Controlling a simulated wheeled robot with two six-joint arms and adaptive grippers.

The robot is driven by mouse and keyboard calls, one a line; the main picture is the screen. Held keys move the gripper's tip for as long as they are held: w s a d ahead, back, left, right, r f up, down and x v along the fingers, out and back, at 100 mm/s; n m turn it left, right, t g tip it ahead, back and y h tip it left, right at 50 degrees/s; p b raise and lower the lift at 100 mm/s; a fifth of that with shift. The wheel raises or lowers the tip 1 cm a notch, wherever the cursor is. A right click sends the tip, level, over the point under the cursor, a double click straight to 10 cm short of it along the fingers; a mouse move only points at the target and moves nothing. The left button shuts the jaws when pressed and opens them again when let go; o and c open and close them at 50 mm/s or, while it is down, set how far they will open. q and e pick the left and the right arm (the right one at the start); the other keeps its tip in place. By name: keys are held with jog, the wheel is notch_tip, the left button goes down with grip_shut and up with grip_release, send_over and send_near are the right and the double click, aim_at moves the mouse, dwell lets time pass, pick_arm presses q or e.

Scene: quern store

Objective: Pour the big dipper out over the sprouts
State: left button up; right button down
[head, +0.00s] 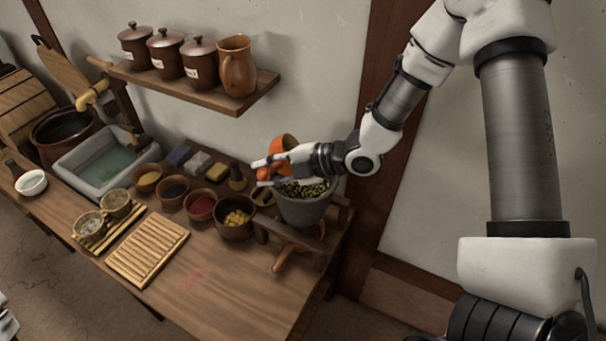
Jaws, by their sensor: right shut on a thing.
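An orange dipper (283,144) is above the grey pot (303,212) at the table's right end. It looks tilted. Its contents cannot be made out. My right gripper (262,172) reaches in from the right and is shut on it, its fingers beside the orange parts and partly hiding them. The green sprouts (305,189) lie in the pot, just below the gripper, which hides some of them. My left gripper does not show; only a small white piece of my left arm is at the lower left edge.
Several small bowls, including a dark bowl of yellow pieces (237,218), stand left of the pot. A slatted wooden board (148,248) and a water basin (105,160) are further left. A shelf (205,92) holds jars and a jug (237,67). The front table is clear.

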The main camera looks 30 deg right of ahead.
jog(key=shift+r, duration=0.1)
jog(key=shift+s+d+r+t+y+b, duration=0.35)
jog(key=shift+s+d+t+y+b, duration=0.15)
jog(key=shift+t+y, duration=0.1)
dwell(0.4)
jog(key=shift+f+b, duration=0.1)
jog(key=shift+b, duration=0.25)
jog(key=shift+s+d, duration=0.1)
jog(key=shift+s+d+f+t+y+b, duration=0.1)
jog(key=shift+f+t+y+b, duration=0.2)
jog(key=shift+b, duration=0.4)
jog(key=shift+d+r, duration=0.1)
jog(key=shift+y+b, duration=0.3)
jog(key=shift+b, duration=0.3)
jog(key=shift+t, duration=0.3)
